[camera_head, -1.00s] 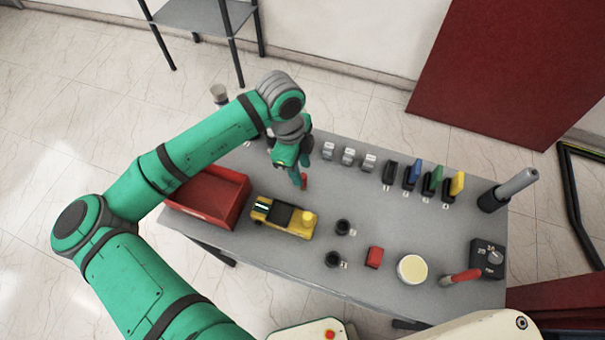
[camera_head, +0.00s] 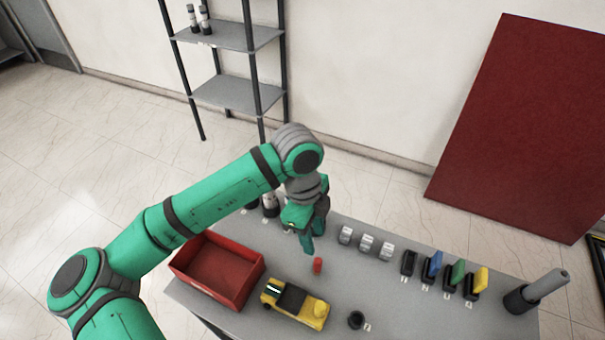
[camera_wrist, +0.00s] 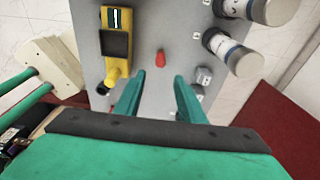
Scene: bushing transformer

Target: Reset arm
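My gripper (camera_head: 308,246) hangs above the back left part of the grey table, at the end of my green arm. In the wrist view its two green fingers (camera_wrist: 160,77) are spread apart with nothing between them. A small red piece (camera_head: 317,265) stands on the table just below and beyond the fingertips, apart from them. It also shows in the wrist view (camera_wrist: 160,58).
A red bin (camera_head: 256,285) and a yellow device (camera_head: 297,303) are near the gripper. Grey-white cylinders (camera_wrist: 232,50) stand close by. Several small blocks and coloured holders (camera_head: 433,266) line the back edge. A shelf (camera_head: 235,95) stands behind.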

